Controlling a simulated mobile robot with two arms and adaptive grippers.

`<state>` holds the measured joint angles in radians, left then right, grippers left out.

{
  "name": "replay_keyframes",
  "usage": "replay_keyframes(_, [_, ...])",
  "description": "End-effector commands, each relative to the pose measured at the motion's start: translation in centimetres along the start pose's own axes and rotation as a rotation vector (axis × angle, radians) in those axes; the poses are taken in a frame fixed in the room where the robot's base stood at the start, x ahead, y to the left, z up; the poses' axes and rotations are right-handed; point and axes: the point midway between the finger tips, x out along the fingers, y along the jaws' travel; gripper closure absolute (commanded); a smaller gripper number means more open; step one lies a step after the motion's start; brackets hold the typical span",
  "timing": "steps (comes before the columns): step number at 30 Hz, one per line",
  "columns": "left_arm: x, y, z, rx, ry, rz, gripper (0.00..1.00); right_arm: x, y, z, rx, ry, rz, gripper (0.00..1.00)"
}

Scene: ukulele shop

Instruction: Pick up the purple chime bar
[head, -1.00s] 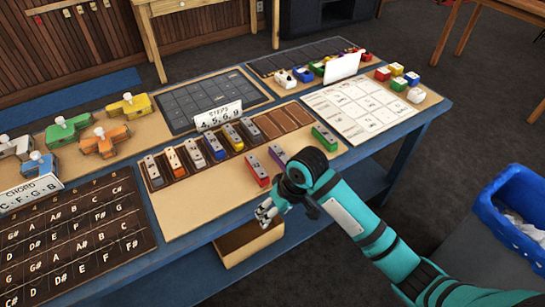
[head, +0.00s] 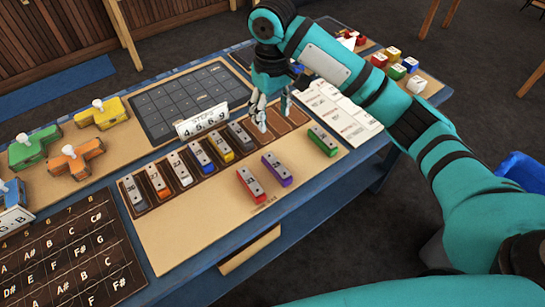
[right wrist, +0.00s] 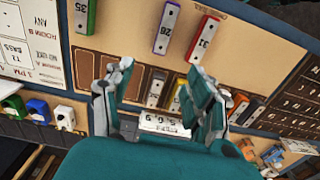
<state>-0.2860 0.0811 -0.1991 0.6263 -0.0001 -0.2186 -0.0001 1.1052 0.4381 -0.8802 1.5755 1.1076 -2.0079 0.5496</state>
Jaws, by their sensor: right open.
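The purple chime bar (head: 277,169) lies on the tan board, between the red chime bar (head: 250,184) and the green chime bar (head: 322,141). In the right wrist view the purple bar (right wrist: 167,28) lies beyond the fingertips, at the top. My right gripper (head: 273,112) is open and empty above the empty slots of the brown rack (head: 284,119); its two fingers (right wrist: 160,85) stand apart in the right wrist view. The purple bar is apart from the fingers. My left gripper is not in view.
Several chime bars (head: 178,168) stand in the rack's left slots. A dark grid board (head: 180,102) lies further back.

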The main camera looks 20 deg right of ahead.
Motion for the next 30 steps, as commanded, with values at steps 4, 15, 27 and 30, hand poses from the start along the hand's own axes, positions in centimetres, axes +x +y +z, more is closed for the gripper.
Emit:
replay_keyframes(4, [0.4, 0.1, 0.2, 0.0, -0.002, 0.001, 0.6, 2.3, -0.1, 0.1, 0.001, -0.008, -0.001, 0.44])
replay_keyframes(15, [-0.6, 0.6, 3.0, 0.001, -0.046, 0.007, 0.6, 9.8, 0.0, 0.2, 0.0, -0.005, 0.0, 0.44])
replay_keyframes(27, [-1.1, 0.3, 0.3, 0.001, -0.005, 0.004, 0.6, 13.6, -0.1, 0.5, 0.001, -0.005, 0.001, 0.44])
replay_keyframes(30, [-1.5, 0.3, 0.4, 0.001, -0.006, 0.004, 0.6, 15.2, -0.1, 0.7, 0.0, -0.005, 0.002, 0.44])
